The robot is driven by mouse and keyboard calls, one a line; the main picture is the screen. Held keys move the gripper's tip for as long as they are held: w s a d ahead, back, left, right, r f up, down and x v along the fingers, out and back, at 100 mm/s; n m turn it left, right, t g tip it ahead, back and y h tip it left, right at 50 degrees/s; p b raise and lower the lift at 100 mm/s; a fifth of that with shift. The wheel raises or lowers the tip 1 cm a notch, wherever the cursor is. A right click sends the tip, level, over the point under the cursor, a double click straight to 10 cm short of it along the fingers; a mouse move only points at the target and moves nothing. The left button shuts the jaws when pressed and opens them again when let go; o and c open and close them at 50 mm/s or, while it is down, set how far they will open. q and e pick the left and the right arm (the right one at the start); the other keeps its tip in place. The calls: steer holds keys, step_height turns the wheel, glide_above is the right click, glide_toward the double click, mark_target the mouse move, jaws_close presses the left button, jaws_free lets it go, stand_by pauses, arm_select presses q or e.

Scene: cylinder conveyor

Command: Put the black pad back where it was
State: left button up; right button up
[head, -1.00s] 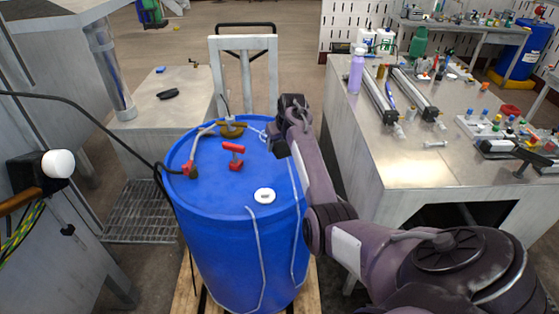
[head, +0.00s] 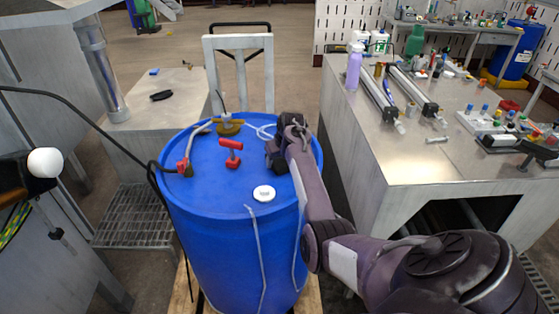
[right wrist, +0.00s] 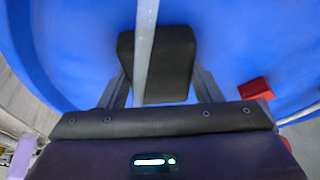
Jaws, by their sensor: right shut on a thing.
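The black pad (right wrist: 175,65) is a dark, rounded block in the right wrist view. It sits between the two grey fingers of my right gripper (right wrist: 162,88), which is shut on it. A pale grey strip (right wrist: 145,45) crosses in front of the pad in that view. In the head view my right gripper (head: 276,153) is over the right side of the blue barrel's top (head: 215,195), and its wrist largely hides the pad. I cannot tell whether the pad touches the barrel.
A red T-handle (head: 231,152), a white cap (head: 264,193), a brass fitting (head: 228,127) and a hose (head: 187,150) are on the barrel top. A metal workbench (head: 400,155) stands right. A black item (head: 161,95) lies on the left table (head: 140,120).

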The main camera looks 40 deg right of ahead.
mark_target(282, 162)
steer(key=o, duration=0.7)
steer(key=shift+s, duration=0.1)
steer(key=shift+c, duration=0.2)
steer(key=shift+o, duration=1.1)
steer(key=shift+f, duration=0.1)
steer(key=shift+r, duration=0.2)
steer(key=p+v, duration=0.4)
steer(key=p, duration=0.1)
steer(key=v, duration=0.7)
steer(key=shift+r, duration=0.4)
steer(key=shift+s+a, duration=0.1)
steer(key=shift+s, duration=0.05)
